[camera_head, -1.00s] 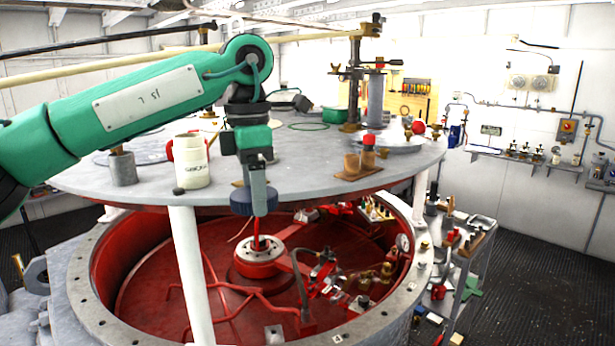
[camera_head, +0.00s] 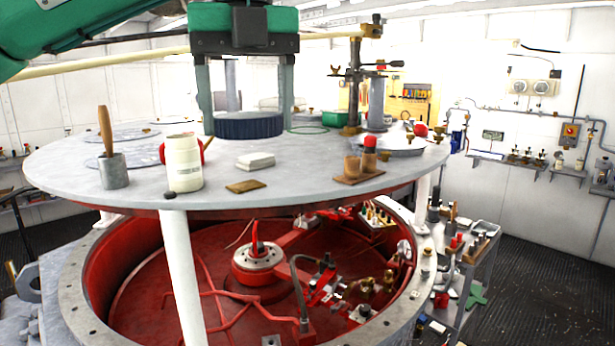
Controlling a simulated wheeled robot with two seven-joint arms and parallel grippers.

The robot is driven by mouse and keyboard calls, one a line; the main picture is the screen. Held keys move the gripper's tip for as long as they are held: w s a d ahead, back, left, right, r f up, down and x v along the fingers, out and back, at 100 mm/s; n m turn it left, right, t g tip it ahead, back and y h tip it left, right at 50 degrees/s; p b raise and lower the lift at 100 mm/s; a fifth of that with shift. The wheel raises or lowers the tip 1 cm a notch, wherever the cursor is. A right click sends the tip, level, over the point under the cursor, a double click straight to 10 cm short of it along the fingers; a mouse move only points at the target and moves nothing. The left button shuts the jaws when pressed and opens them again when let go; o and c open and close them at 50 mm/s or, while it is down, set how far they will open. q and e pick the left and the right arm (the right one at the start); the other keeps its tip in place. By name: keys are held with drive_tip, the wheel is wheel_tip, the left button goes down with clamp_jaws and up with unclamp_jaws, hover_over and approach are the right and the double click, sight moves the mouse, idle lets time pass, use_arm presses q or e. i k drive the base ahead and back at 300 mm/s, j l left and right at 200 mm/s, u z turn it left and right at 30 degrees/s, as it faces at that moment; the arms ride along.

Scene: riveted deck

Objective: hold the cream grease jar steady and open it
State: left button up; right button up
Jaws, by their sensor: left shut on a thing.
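The cream grease jar (camera_head: 185,168) stands upright on the left part of the round grey tabletop, near its front edge. Red parts show at both sides of it; whether they belong to the jar or stand behind it I cannot tell. My left gripper (camera_head: 248,122) is shut on a dark blue ribbed lid (camera_head: 249,126), one finger on each side. The lid is up and to the right of the jar, clearly apart from it. The jar's mouth is too small to see into. My right gripper is not in view.
A grey cup with a wooden handle (camera_head: 113,171) stands left of the jar. A white block (camera_head: 256,161), a brown pad (camera_head: 246,186) and a wooden stand with a red-topped peg (camera_head: 361,166) are to the right. A red-lined pit (camera_head: 140,290) lies below the tabletop.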

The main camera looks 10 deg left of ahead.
sight(182, 151)
drive_tip(key=i, duration=1.4)
